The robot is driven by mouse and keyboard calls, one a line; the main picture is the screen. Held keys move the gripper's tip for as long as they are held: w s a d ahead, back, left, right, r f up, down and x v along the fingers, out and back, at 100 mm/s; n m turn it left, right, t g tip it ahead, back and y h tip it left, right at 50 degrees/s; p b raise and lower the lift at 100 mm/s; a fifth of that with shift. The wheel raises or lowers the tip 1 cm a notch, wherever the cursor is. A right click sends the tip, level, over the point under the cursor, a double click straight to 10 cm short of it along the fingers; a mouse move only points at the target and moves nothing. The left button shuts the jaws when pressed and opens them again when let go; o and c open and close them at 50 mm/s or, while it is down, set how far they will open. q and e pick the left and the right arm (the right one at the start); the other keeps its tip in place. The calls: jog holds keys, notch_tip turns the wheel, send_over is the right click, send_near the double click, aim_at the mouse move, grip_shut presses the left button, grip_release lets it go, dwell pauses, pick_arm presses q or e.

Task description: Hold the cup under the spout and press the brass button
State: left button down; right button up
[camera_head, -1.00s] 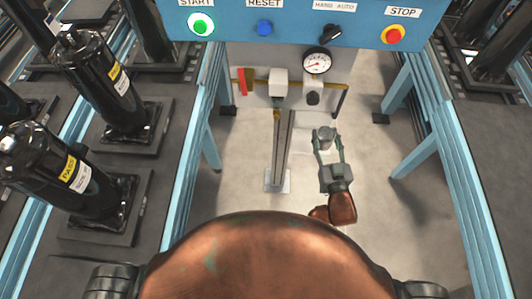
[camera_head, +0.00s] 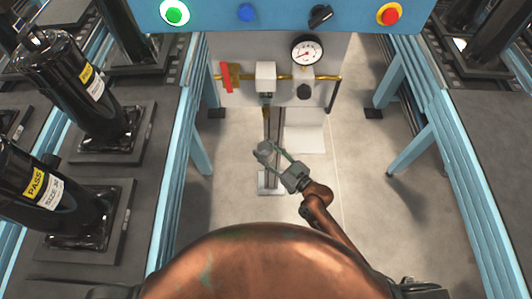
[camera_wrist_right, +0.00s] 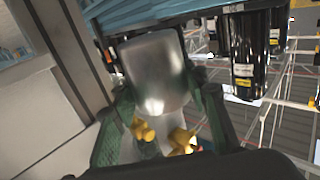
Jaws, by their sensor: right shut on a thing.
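A small grey metal cup (camera_head: 265,149) is between the fingers of my right gripper (camera_head: 272,155). In the right wrist view the cup (camera_wrist_right: 155,72) fills the space between the green fingers of the gripper (camera_wrist_right: 155,105), which is shut on it. A white block (camera_head: 265,74) sits on the brass pipe (camera_head: 285,77), with a short dark spout (camera_head: 266,97) under it. In the head view the cup appears below the spout, in front of a grey post; the exact gap is unclear. I cannot clearly make out a brass button. My left gripper is out of view.
A blue control panel (camera_head: 280,16) with coloured buttons is above. A pressure gauge (camera_head: 307,51), a red lever (camera_head: 226,77) and a dark knob (camera_head: 304,92) are near the pipe. Black compressors (camera_head: 70,85) stand on the left conveyor. Floor (camera_head: 360,180) right of my gripper is clear.

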jog(key=w+r+b, duration=0.2)
jog(key=w, duration=0.8)
jog(key=shift+w, duration=0.4)
dwell(1.6)
